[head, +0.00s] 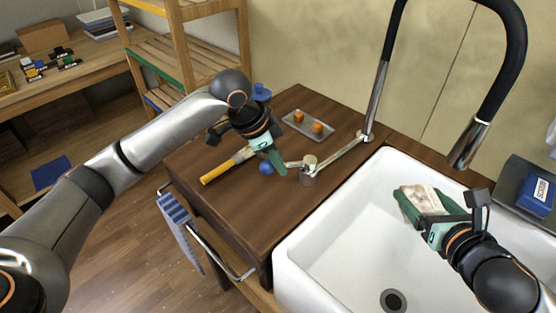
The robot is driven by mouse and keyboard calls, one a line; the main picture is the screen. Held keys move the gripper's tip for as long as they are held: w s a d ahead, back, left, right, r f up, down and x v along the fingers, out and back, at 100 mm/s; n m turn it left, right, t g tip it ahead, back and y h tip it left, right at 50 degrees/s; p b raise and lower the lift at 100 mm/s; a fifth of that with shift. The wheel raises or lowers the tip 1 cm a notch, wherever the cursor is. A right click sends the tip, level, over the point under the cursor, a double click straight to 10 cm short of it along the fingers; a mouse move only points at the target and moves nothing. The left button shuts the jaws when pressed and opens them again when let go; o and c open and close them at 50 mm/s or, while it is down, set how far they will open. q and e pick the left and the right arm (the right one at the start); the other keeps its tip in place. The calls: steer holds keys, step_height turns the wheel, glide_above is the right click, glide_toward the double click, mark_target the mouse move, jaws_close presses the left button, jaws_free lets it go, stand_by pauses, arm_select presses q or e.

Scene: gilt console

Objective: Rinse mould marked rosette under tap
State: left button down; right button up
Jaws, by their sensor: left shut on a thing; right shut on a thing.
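A pale beige block with dark smudges, apparently the mould (424,199), is held over the white sink (330,225). No rosette mark is readable. My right gripper (418,212) is shut on it, with green fingers along its sides. The tap's black spout ends in a silver nozzle (470,145) above and right of the mould, and no water shows. A silver lever (340,150) runs left from the tap's base. My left gripper (276,160) is shut at the lever's left end, by a round metal knob (309,162); its exact grip is partly hidden.
On the wooden counter (235,210) lie a yellow-handled tool (218,171), a blue ball-like thing (266,168) and a tray (296,122) with orange cubes. A blue box (536,193) stands right of the sink. A striped towel (180,228) hangs on the front rail. Shelves stand behind left.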

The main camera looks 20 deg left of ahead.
stand_by(0.9)
arm_select(q)
steer(key=shift+s+d+n+t+y, duration=0.35)
steer(key=shift+s+d+n, duration=0.2)
steer(key=shift+n, duration=0.65)
steer(key=c, duration=0.8)
jaws_free()
steer(key=v, duration=1.2)
steer(key=shift+w+r, duration=0.1)
